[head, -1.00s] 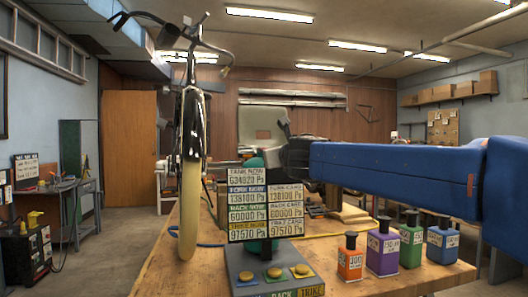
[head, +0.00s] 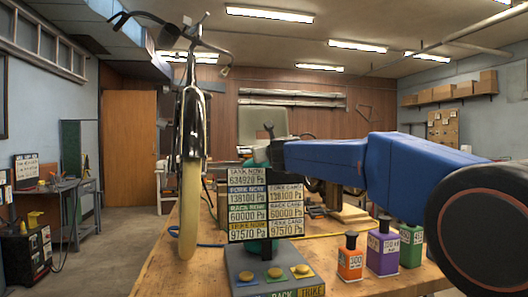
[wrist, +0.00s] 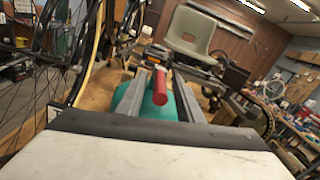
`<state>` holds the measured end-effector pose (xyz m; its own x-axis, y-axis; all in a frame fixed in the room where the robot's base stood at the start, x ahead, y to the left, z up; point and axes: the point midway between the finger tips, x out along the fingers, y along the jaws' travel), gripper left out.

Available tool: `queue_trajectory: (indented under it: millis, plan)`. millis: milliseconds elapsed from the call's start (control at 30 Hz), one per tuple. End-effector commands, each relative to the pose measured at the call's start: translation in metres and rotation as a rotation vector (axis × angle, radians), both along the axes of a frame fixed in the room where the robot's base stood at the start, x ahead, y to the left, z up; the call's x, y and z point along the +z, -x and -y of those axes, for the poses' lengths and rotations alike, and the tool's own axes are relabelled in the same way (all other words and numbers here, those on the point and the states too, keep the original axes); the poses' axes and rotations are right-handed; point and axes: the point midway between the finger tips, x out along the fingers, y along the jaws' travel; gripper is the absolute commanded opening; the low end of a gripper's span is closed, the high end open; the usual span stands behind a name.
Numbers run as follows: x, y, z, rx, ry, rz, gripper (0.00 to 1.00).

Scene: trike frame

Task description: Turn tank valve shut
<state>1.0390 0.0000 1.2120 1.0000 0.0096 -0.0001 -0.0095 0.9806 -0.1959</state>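The teal tank (wrist: 150,106) lies below my gripper in the wrist view. A red valve handle (wrist: 160,90) stands up between my two grey fingers, with a gap visible on each side. My gripper (wrist: 160,74) is open around the handle and does not visibly press on it. In the head view my gripper (head: 271,148) is behind the top of the sign board (head: 264,205), which hides most of the tank. The valve handle is not visible there.
The board stands on a grey box with several round buttons (head: 275,273). Orange (head: 350,258) and purple (head: 383,248) bottles stand to its right on the wooden bench (head: 165,272). A trike wheel (head: 189,210) rises at the left. A grey seat (wrist: 195,30) is beyond the tank.

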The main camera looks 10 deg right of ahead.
Motion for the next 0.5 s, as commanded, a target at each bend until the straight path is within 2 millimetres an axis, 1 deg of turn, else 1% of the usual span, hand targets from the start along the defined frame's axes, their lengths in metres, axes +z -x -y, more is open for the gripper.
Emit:
queue_trajectory:
  millis: [133, 400, 433, 467, 500]
  plan:
    - [-0.0004, -0.0065, 0.0001, 0.000, 0.000, 0.000, 0.33]
    - [-0.0002, -0.0074, 0.0001, 0.000, -0.001, 0.000, 0.33]
    - [-0.0002, -0.0073, 0.0001, 0.000, -0.001, 0.000, 0.31]
    - [-0.0002, -0.0073, 0.0000, 0.000, -0.001, 0.000, 0.24]
    - [-0.0002, -0.0073, 0.0001, 0.000, -0.001, 0.000, 0.14]
